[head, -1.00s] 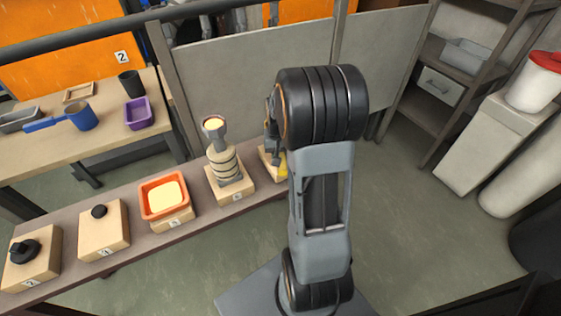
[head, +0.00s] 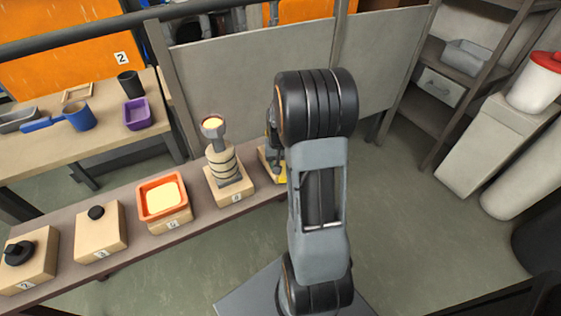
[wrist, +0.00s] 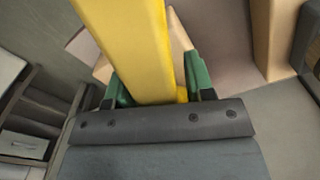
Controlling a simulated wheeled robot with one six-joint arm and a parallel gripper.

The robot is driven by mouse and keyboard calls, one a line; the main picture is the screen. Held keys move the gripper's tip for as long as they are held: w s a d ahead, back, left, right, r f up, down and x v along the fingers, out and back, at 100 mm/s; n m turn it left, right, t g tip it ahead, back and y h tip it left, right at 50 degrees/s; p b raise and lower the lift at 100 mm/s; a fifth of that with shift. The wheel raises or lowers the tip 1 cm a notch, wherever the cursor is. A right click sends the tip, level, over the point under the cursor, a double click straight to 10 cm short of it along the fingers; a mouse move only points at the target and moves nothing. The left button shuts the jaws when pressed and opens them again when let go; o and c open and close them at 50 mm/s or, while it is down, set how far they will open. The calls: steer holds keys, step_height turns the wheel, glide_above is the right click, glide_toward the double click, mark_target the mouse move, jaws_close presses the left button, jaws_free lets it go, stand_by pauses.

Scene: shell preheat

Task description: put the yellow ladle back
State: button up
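The yellow ladle (wrist: 130,45) shows in the wrist view as a broad yellow handle running up from between the two green fingers of my gripper (wrist: 157,80). The handle lies close to the left finger, with a narrow gap showing beside the right one. I cannot tell whether the fingers are pressing on it. In the head view only a small yellow piece of the ladle (head: 282,178) shows, low beside my arm at a wooden block. My arm hides most of the gripper, and the ladle's bowl is not clearly visible.
Left of my gripper, a stacked form with a cup on top (head: 221,155) stands close by on a block. Farther left are an orange tray (head: 143,205) and blocks with black parts. A grey panel (head: 245,80) stands behind.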

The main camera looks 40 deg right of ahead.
steer(key=shift+o, duration=0.4)
steer(key=shift+r, duration=0.55)
step_height(320, 180, up, 11)
steer(key=p, duration=0.3)
steer(key=shift+s+f+p, duration=0.1)
steer(key=shift+f+p, duration=0.1)
steer(key=shift+p, duration=0.1)
steer(key=s+a+r+n+t, duration=0.1)
steer(key=s+a+r+n, duration=0.1)
steer(key=s+a, duration=0.3)
steer(key=s+a+r+n+t, duration=0.1)
steer(key=s+a+r+n, duration=0.2)
steer(key=a, duration=0.9)
steer(key=s+n, duration=0.1)
steer(key=s, duration=0.2)
steer(key=shift+a+t, duration=0.15)
steer(key=shift+t, duration=0.25)
steer(key=shift+r, duration=0.25)
step_height(320, 180, up, 23)
steer(key=p, duration=2.2)
steer(key=shift+a+t, duration=0.25)
steer(key=shift+t, duration=0.05)
